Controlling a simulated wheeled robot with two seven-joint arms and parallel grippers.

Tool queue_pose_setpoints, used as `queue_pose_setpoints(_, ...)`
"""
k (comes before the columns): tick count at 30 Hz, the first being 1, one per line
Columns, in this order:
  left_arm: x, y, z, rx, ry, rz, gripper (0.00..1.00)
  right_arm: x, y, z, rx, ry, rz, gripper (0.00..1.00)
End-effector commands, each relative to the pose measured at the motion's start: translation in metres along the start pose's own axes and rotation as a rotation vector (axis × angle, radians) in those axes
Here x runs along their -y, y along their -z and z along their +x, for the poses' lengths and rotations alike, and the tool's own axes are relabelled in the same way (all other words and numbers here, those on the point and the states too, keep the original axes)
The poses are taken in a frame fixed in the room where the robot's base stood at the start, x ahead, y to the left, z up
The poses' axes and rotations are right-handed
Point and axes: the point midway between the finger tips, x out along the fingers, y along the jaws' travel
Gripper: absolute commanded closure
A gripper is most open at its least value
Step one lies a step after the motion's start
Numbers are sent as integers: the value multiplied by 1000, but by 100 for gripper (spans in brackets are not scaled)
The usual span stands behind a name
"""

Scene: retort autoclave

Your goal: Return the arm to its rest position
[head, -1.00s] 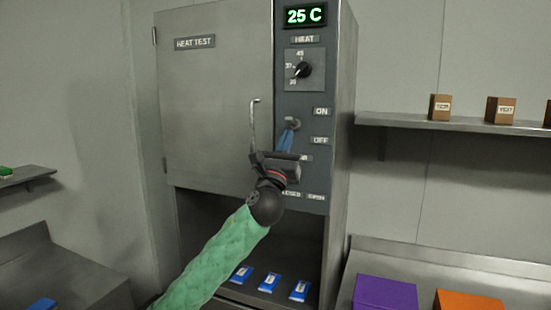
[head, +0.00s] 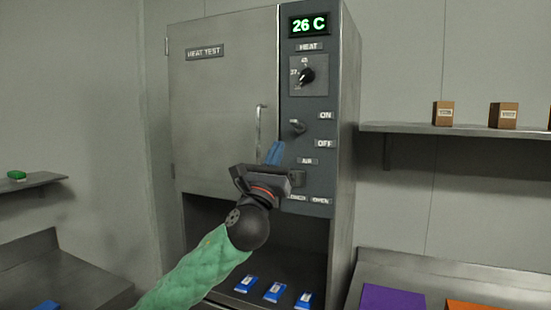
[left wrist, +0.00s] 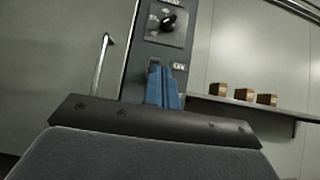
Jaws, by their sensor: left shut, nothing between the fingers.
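My left gripper (head: 274,153) has blue fingers, which are shut and empty. In the head view it is in front of the autoclave (head: 223,105), below and left of the ON/OFF switch (head: 297,127) and right of the door handle (head: 260,135). My left arm, in a green sleeve, comes up from the lower left. In the left wrist view the blue fingers (left wrist: 164,88) are together, below the heat dial (left wrist: 168,23), with the panel behind them. They stand apart from the switch in the head view. The display (head: 308,26) reads 26 C. My right gripper is not in view.
The autoclave door is shut. Several blue packs (head: 274,292) lie in the open bay below. A shelf (head: 400,129) with brown boxes (head: 443,113) is at the right, above a purple box (head: 392,298) and an orange box (head: 473,306). A left shelf holds a green item (head: 16,175).

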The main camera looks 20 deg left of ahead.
Motion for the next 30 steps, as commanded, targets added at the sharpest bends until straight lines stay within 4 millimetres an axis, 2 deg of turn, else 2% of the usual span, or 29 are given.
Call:
queue_pose_setpoints(17,0,-4,-3,0,1,-1,100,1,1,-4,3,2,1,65)
queue_pose_setpoints(20,0,4,-5,-15,-4,-20,100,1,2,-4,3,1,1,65)
queue_pose_setpoints(23,-3,33,-10,-66,-23,-88,100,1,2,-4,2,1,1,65)
queue_pose_setpoints(26,-8,81,-23,-152,-63,-209,100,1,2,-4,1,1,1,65)
queue_pose_setpoints(30,-15,162,-54,-290,-151,-417,100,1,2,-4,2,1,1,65)
